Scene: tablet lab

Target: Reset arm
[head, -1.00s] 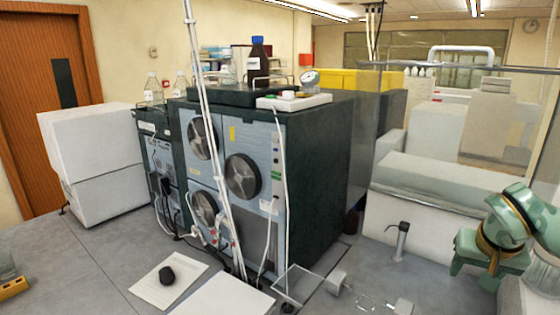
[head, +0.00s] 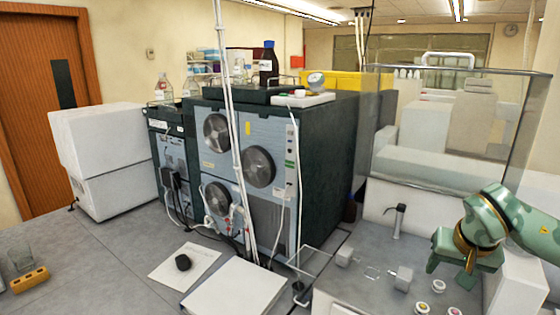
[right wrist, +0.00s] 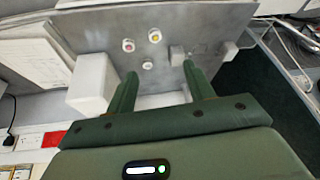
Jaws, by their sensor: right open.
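My right gripper (head: 462,262) is green and comes in from the right edge in the head view, above the grey bench. In the right wrist view its two fingers (right wrist: 158,92) stand apart with nothing between them. Several small round tablets or caps lie on the grey surface beyond the fingertips, among them one with a yellow centre (right wrist: 154,36) and one with a red centre (right wrist: 128,45). They also show low in the head view, one of them near the bottom edge (head: 438,286). My left gripper is not in view.
A large dark instrument (head: 329,150) with round fans stands mid-bench. An orange rack (head: 29,279) is at left. A clear panel (head: 450,130) stands behind my right gripper. White blocks (head: 403,278) sit on the bench.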

